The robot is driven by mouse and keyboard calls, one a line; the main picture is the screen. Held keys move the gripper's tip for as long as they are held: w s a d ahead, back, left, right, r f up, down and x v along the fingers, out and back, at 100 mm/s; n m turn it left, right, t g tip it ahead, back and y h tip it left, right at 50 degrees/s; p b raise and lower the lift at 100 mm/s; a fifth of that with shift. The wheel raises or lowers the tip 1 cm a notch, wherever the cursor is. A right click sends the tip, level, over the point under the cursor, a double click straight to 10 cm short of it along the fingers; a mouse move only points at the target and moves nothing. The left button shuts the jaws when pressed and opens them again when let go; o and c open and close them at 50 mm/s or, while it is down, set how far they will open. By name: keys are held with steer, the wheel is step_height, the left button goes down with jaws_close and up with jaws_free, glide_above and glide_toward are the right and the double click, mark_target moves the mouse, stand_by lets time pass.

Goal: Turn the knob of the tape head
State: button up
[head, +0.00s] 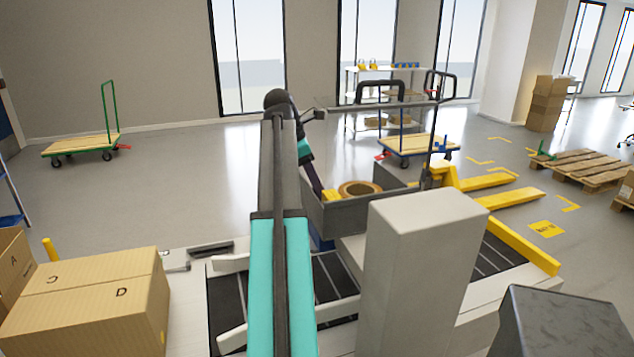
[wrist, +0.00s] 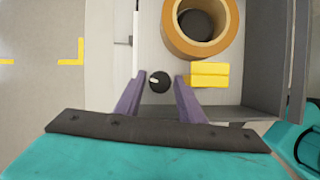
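The knob (wrist: 160,82) is small, round and black with a pale pointer mark, on the light top of the tape head (wrist: 148,38). In the wrist view my gripper (wrist: 160,78) is open, with one purple finger on each side of the knob. A gap shows between the knob and each finger, so they look apart. I cannot tell the fingers' height relative to it. In the head view the grey tape head (head: 345,217) is partly behind my arm, and the knob and fingers are hidden.
A brown tape roll (wrist: 228,42) sits on the tape head, also visible in the head view (head: 360,189). A yellow block (wrist: 209,74) is just right of the right finger. A grey wall (wrist: 262,60) rises further right. Cardboard boxes (head: 90,310) stand at lower left.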

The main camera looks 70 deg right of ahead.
steer(key=c, duration=0.8)
steer(key=shift+r+m+p, duration=0.15)
steer(key=shift+m+p, duration=0.25)
steer(key=shift+p, duration=0.35)
steer(key=shift+m+y+p, duration=0.3)
steer(key=shift+m, duration=0.1)
steer(key=o, duration=0.8)
